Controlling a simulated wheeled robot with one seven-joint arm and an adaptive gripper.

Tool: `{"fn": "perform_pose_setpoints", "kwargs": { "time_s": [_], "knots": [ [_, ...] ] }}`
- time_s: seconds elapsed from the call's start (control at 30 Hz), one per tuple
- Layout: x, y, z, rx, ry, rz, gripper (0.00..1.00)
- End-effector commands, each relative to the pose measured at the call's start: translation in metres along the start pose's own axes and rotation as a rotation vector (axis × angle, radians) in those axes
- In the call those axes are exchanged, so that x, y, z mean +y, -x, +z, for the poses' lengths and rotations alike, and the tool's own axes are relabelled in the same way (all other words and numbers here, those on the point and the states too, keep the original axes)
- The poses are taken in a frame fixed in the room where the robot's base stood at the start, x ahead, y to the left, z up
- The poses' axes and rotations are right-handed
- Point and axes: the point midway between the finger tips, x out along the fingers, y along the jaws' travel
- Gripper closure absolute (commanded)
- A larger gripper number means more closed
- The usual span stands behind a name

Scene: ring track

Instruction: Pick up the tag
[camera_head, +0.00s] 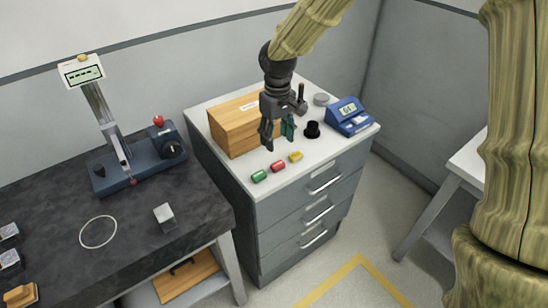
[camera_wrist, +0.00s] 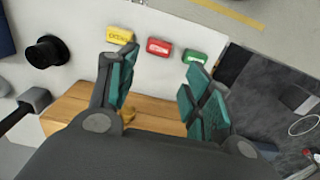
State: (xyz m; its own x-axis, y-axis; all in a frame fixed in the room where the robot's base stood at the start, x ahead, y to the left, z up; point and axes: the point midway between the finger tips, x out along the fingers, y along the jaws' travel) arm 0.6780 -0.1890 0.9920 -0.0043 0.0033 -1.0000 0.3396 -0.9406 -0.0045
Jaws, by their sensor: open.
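Three small tags lie in a row near the front edge of the white cabinet top: green (camera_head: 259,177), red (camera_head: 278,167) and yellow (camera_head: 296,156). My gripper (camera_head: 278,138) is open and empty, pointing down above the cabinet top behind the row. In the wrist view the yellow tag (camera_wrist: 119,35), red tag (camera_wrist: 158,47) and green tag (camera_wrist: 195,57) lie beyond my open fingers (camera_wrist: 160,78). The red one appears between the two fingertips. The yellow and green tags show close to the left and right fingertips. Print on the tags is too small to read.
A wooden box (camera_head: 232,134) stands just left of my gripper. A dark bench (camera_head: 130,232) at left holds a gauge stand (camera_head: 140,160) and a metal block (camera_head: 165,216).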

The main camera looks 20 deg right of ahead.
Motion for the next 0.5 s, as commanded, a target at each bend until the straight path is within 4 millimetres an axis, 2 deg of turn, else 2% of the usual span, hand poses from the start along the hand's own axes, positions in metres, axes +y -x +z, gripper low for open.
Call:
{"fn": "perform_pose_setpoints", "kwargs": {
  "time_s": [0.17, 0.5],
  "knots": [
    [0.000, -0.009, 0.003, -0.001, 0.003, 0.004, 0.50],
    [0.001, -0.049, 0.001, -0.003, 0.003, 0.003, 0.50]
  ]
}}
